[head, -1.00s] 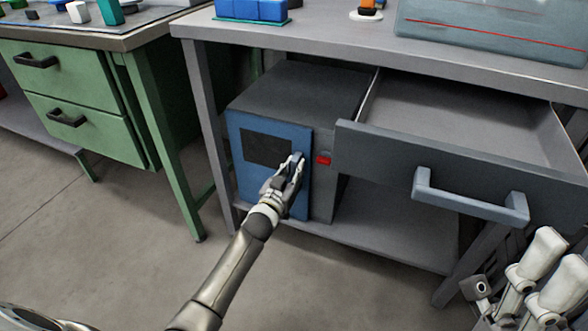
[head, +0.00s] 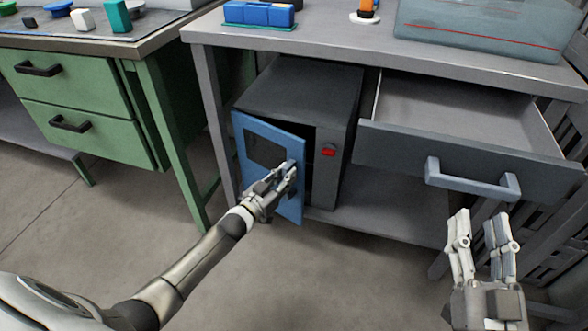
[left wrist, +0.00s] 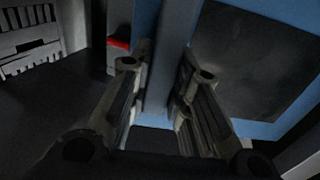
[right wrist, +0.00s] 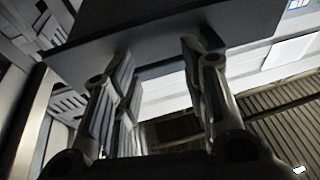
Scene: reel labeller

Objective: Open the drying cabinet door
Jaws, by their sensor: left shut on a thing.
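The drying cabinet (head: 300,92) is a dark grey box on the shelf under the grey bench. Its blue door (head: 247,128) with a dark window stands partly open, its right edge swung out towards me. A dark gap shows between the door and the cabinet body. My left gripper (head: 288,176) is shut on the door handle (left wrist: 165,60), a grey bar between its fingers in the left wrist view. The fingers hide most of the handle in the head view. My right gripper (head: 482,222) is open and empty, below the drawer handle.
A grey drawer (head: 395,150) with a pale blue handle (head: 470,185) is pulled out at the right of the cabinet. A red button (head: 328,152) is on the cabinet front. A green drawer unit (head: 75,105) stands at the left. Floor in front of the door is clear.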

